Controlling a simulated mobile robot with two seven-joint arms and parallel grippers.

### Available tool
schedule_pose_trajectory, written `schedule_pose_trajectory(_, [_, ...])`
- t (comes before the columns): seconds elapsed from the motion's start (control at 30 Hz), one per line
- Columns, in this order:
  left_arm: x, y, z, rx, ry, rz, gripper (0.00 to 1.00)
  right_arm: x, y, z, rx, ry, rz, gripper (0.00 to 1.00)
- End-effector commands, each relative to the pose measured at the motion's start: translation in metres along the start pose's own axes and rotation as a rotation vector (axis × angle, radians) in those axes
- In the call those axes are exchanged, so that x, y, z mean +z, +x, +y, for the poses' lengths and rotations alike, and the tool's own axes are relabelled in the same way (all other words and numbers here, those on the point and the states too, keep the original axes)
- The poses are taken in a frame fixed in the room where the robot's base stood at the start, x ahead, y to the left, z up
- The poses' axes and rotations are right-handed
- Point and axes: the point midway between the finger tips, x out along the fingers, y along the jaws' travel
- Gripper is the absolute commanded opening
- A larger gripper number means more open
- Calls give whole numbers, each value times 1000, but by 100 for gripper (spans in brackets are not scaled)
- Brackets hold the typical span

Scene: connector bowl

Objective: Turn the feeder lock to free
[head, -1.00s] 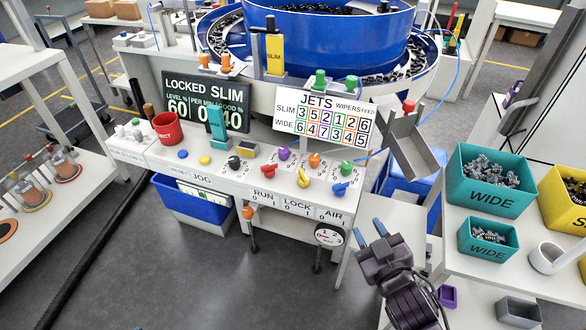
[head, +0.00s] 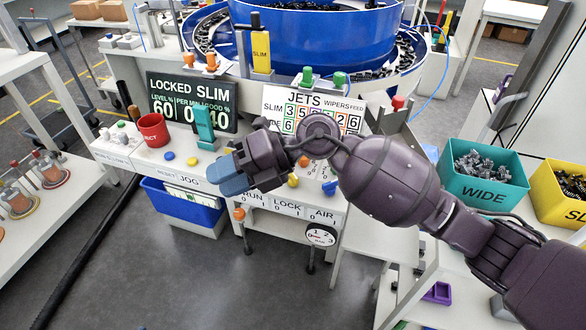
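The control bench carries a front strip lettered RUN, LOCK (head: 287,206) and AIR, each with 0 and 1 marks. A yellow knob (head: 292,181) sits just above the LOCK lettering; its pointing is too small to read. A blue knob (head: 329,187) sits above AIR. The dark display (head: 191,103) reads LOCKED SLIM. My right gripper (head: 229,174) reaches across the bench from the right, its blue-grey fingers pointing left, to the left of the yellow knob. Its fingers overlap in this view, so their gap is unclear. It hides the RUN knob area. My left gripper is out of view.
A red cup (head: 153,130) and a teal lever (head: 204,128) stand on the bench left of my gripper. The white JETS board (head: 282,104) stands behind, partly covered by my arm. Teal (head: 484,190) and yellow bins stand at right. The blue feeder bowl (head: 320,40) is behind.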

Motion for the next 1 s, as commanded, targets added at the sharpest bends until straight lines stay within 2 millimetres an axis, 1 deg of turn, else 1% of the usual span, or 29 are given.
schedule_pose_trajectory(0.03, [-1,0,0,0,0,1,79,6,-3,-8,-126,-35,51,36])
schedule_pose_trajectory(0.13, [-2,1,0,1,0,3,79,17,-18,-28,-388,-77,138,36])
schedule_pose_trajectory(0.23, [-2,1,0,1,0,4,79,34,-44,-42,-647,-95,190,36])
schedule_pose_trajectory(0.3, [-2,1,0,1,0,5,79,45,-65,-47,-812,-93,209,36])
schedule_pose_trajectory(0.4, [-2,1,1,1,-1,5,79,60,-94,-48,-1006,-81,215,36])
schedule_pose_trajectory(0.5, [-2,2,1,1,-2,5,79,70,-117,-47,-1139,-62,212,36])
schedule_pose_trajectory(0.6, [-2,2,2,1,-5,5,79,74,-129,-44,-1212,-50,207,36])
schedule_pose_trajectory(0.73, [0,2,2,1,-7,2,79,75,-132,-50,-1240,-43,206,36])
schedule_pose_trajectory(0.87, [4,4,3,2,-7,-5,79,72,-126,-66,-1238,-40,210,36])
schedule_pose_trajectory(1.0, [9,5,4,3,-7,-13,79,69,-118,-90,-1235,-40,211,36])
